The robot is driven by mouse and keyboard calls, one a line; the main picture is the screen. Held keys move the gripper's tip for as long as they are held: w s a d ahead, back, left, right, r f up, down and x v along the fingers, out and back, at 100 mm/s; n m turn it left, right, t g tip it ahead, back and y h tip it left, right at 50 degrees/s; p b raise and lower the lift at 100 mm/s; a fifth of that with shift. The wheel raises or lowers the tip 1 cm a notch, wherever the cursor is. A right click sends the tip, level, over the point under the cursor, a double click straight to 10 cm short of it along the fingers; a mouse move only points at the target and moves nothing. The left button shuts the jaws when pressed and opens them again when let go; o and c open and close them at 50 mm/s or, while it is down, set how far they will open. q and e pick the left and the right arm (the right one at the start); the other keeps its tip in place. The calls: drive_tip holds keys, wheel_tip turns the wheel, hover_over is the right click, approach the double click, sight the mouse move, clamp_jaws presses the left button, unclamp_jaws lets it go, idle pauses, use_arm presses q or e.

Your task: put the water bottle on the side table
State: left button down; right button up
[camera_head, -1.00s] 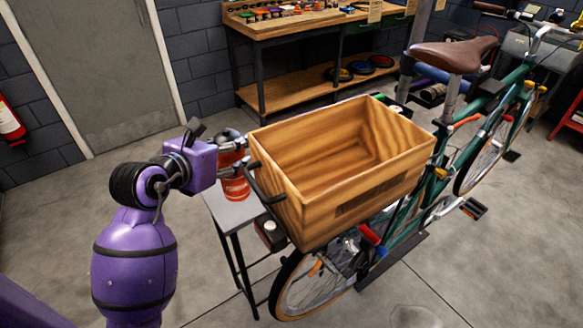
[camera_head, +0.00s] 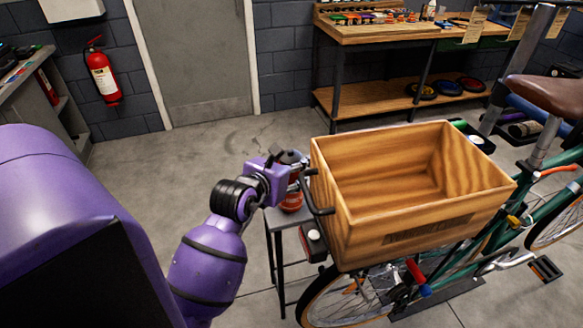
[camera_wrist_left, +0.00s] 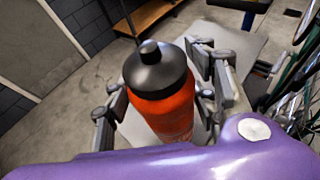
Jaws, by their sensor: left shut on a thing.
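The water bottle (camera_head: 291,203) is orange-red with a black cap and is upright at the side table, left of the wooden crate. It fills the middle of the left wrist view (camera_wrist_left: 168,105). My left gripper (camera_head: 297,177) is shut around its body, with a finger on each side in the wrist view (camera_wrist_left: 160,88). The side table (camera_head: 275,220) has a small grey top and dark thin legs; its top also shows under the bottle in the wrist view (camera_wrist_left: 232,42). The bottle's base is hidden, so I cannot tell whether it touches the top. My right gripper is out of view.
A workbench (camera_head: 400,32) is at the back, a fire extinguisher (camera_head: 103,72) at the left wall. The floor behind the table is clear.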

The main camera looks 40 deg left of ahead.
use_arm(q)
drive_tip(key=shift+f, duration=0.45)
drive_tip(key=c, duration=1.2)
unclamp_jaws()
drive_tip(key=shift+f, duration=0.2)
drive_tip(key=o, duration=0.5)
drive_tip(key=shift+r, duration=0.25)
drive_tip(key=shift+s+r, duration=0.1)
drive_tip(key=shift+s, duration=0.2)
drive_tip(key=v, duration=1.1)
drive_tip(key=shift+s+d+r, duration=0.1)
drive_tip(key=shift+s, duration=0.1)
